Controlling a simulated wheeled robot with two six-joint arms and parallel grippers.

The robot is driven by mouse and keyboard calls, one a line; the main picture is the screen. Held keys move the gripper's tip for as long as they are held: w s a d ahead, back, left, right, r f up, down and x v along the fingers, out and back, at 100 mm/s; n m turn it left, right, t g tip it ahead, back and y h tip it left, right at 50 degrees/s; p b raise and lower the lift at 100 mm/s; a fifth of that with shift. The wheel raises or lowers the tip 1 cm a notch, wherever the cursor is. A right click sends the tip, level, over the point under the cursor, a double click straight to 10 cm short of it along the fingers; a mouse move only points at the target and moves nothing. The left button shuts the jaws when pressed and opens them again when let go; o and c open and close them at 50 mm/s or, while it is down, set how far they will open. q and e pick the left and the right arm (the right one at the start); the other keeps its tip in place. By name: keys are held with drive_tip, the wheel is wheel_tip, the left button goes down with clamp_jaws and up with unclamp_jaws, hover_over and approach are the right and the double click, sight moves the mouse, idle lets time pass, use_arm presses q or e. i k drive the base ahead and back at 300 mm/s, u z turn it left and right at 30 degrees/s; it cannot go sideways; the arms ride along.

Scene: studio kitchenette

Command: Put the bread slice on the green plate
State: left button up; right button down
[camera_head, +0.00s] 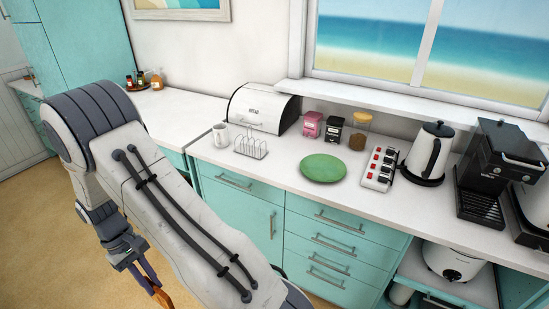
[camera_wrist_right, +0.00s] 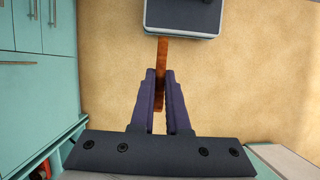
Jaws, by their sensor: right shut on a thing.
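The green plate (camera_head: 323,168) lies flat on the white counter and looks empty. My right gripper (camera_head: 150,282) hangs low at the left of the head view, over the floor and well away from the plate. It is shut on a thin brown piece, the bread slice (camera_head: 162,299), partly cut off by the bottom edge. In the right wrist view the bread slice (camera_wrist_right: 162,53) stands edge-on between the two fingers of the gripper (camera_wrist_right: 161,78) and sticks out past their tips. My left gripper does not show.
A toast rack (camera_head: 250,147), a white mug (camera_head: 220,134) and a bread bin (camera_head: 262,108) stand left of the plate. The counter in front of the plate is clear.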

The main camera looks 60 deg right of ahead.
sight(324, 170)
drive_tip(key=i, duration=1.15)
drive_tip(key=z, duration=1.2)
